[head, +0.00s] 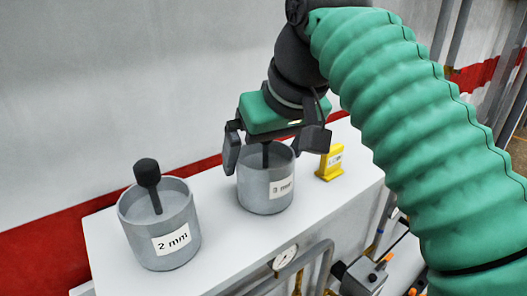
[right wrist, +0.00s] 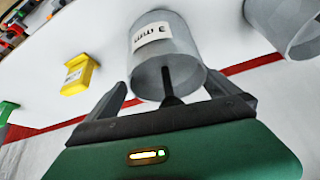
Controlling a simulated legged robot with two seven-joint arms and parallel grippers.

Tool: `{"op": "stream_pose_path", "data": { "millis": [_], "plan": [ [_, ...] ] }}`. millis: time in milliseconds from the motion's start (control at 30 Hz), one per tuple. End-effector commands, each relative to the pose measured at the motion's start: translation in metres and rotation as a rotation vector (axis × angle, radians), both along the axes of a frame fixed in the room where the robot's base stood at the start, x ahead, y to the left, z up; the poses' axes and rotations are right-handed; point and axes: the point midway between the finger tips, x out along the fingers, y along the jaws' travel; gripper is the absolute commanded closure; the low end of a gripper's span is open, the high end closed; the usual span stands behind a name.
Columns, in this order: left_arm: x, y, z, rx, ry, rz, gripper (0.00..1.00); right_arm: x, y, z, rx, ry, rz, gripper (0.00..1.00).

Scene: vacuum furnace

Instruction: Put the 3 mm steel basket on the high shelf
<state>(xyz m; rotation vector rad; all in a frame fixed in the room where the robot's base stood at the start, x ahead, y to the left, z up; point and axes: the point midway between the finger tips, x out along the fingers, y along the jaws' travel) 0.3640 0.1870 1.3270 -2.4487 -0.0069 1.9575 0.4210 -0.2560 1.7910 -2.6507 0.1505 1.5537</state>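The 3 mm steel basket (head: 265,186) is a grey cylinder with a white label and a dark upright post, standing on the white shelf top. It also shows in the right wrist view (right wrist: 180,62), with its post pointing toward the gripper. My right gripper (head: 273,150) is above the basket, its two fingers spread apart on either side of the post. In the right wrist view the fingers (right wrist: 170,97) are open with a gap around the post. The post's top is hidden by the gripper in the head view. My left gripper does not show.
The 2 mm basket (head: 160,228) stands to the left with a black knob on its post. A small yellow labelled block (head: 330,163) stands to the right. Pipes and a gauge (head: 285,257) are below the white surface's (head: 225,245) front edge. A wall rises behind.

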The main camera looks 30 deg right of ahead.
Motion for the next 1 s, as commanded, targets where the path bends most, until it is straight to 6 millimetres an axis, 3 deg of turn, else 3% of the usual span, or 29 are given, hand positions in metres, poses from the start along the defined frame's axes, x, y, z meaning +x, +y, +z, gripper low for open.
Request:
{"op": "stream_pose_path", "data": {
  "millis": [267, 600, 1000],
  "plan": [
    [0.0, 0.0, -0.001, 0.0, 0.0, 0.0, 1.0, -0.002, 0.006, 0.009, -0.002, -0.004, 0.001, 0.0],
    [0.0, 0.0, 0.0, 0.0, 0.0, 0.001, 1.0, -0.028, 0.002, 0.058, 0.001, -0.002, 0.0, 0.0],
    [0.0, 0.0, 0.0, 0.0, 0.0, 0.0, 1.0, -0.036, 0.005, 0.066, 0.0, -0.001, 0.001, 0.0]
  ]
}}
